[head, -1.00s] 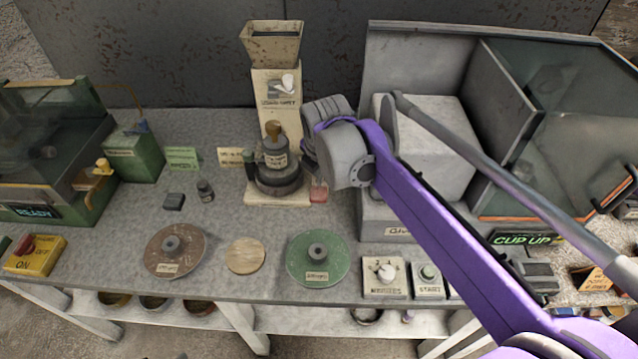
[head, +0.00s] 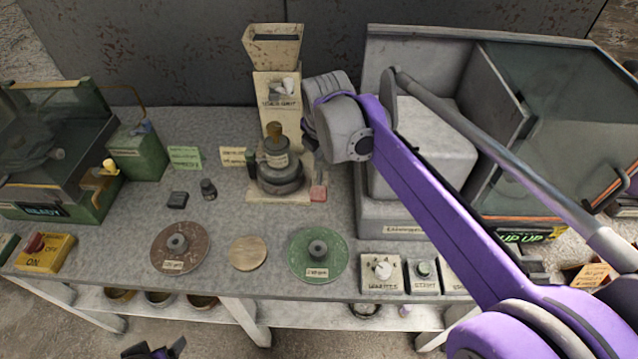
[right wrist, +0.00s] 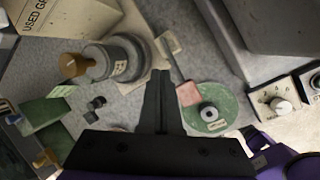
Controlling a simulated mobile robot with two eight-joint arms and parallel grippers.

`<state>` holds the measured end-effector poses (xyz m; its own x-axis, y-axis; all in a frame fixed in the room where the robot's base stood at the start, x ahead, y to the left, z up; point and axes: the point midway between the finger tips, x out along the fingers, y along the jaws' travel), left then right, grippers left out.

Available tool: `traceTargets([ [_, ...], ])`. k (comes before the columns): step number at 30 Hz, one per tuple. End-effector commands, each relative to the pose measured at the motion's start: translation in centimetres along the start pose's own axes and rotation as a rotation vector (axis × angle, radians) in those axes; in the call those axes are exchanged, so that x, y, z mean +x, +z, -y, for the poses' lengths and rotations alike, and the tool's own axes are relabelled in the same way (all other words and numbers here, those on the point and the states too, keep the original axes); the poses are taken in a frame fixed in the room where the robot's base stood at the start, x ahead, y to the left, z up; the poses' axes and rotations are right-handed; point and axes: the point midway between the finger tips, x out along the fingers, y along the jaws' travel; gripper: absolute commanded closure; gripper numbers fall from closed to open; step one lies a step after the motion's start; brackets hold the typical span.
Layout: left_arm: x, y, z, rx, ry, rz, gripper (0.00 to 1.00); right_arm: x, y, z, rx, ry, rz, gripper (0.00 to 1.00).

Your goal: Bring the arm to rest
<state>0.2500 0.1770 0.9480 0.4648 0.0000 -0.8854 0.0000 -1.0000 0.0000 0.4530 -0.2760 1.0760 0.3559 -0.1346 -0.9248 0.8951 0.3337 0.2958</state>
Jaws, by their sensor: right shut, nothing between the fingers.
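My right arm, a purple link with a grey wrist, reaches in from the lower right in the head view. Its wrist is above the bench, in front of the grey block housing. In the right wrist view my right gripper (right wrist: 160,76) is shut, its black fingers together with nothing between them. Below it in that view are the stacked grey weight with a brass knob (right wrist: 112,60), a pink block (right wrist: 189,93) and the green disc (right wrist: 208,108). A dark, partly cut-off part at the bottom left of the head view appears to be my left gripper (head: 155,351); its jaw state is unclear.
The bench (head: 220,285) carries a brown disc (head: 180,262), a wooden disc (head: 247,254) and a control box with a knob (head: 382,286). A used-grit hopper (head: 273,48) stands behind the weight. A glass-fronted cabinet (head: 560,130) is at right, a green machine (head: 60,170) at left.

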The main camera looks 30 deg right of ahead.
Motion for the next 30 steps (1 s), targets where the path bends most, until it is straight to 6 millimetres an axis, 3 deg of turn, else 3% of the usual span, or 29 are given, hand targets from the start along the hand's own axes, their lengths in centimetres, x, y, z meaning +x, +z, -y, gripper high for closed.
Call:
traceTargets([
  [12,0.0,0.0,0.0,0.000,0.000,0.000,0.17,0.0,-0.1,0.0,0.005,0.001,0.000,1.00],
  [16,0.0,0.0,0.0,0.000,0.000,0.000,0.17,-0.2,-1.2,0.9,0.101,0.009,-0.005,1.00],
  [20,0.0,0.0,0.0,0.000,0.000,0.000,0.17,-0.3,-3.9,3.2,0.358,0.029,-0.021,1.00],
  [30,0.0,0.0,0.0,0.000,0.000,0.000,0.17,0.9,-12.7,12.2,1.270,0.056,-0.116,1.00],
])
